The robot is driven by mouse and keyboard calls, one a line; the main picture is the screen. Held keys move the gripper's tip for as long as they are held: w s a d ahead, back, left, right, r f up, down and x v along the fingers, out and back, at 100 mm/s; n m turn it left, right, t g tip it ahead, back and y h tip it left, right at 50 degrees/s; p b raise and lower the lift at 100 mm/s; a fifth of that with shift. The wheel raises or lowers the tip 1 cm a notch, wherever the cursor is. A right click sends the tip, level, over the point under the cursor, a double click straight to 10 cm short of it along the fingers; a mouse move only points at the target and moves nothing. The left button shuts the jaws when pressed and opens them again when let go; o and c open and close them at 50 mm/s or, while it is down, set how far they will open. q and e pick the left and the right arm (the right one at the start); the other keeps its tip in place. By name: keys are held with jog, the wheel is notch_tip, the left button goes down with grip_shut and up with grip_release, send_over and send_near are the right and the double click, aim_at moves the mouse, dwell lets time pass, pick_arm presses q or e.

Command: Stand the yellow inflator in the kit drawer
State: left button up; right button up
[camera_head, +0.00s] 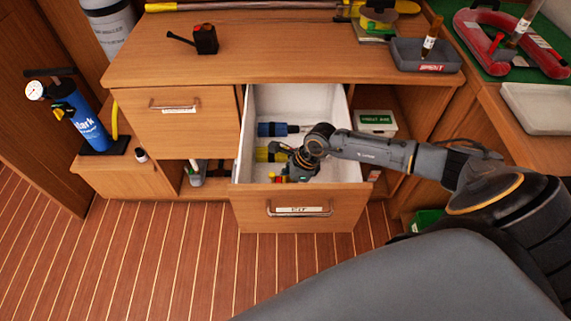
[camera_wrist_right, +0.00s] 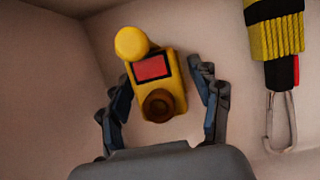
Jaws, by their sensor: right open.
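The kit drawer (camera_head: 297,208), with a white inside and a "KIT" label on its handle, is pulled open. The yellow inflator (camera_wrist_right: 174,92), with a round yellow knob, a red panel and a dark round opening, is inside it against the pale drawer surface. My right gripper (camera_wrist_right: 158,85) is open, with its fingers on either side of the inflator; small gaps seem to show. In the head view my right gripper (camera_head: 288,174) reaches down into the drawer and hides most of the inflator. I cannot tell its exact tilt. My left gripper is not in view.
A blue cylinder (camera_head: 273,129) and a yellow-and-black bundle (camera_wrist_right: 277,35) with a carabiner lie in the drawer beside the gripper.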

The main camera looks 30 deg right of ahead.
jog(key=v, duration=1.2)
jog(key=shift+r, duration=0.15)
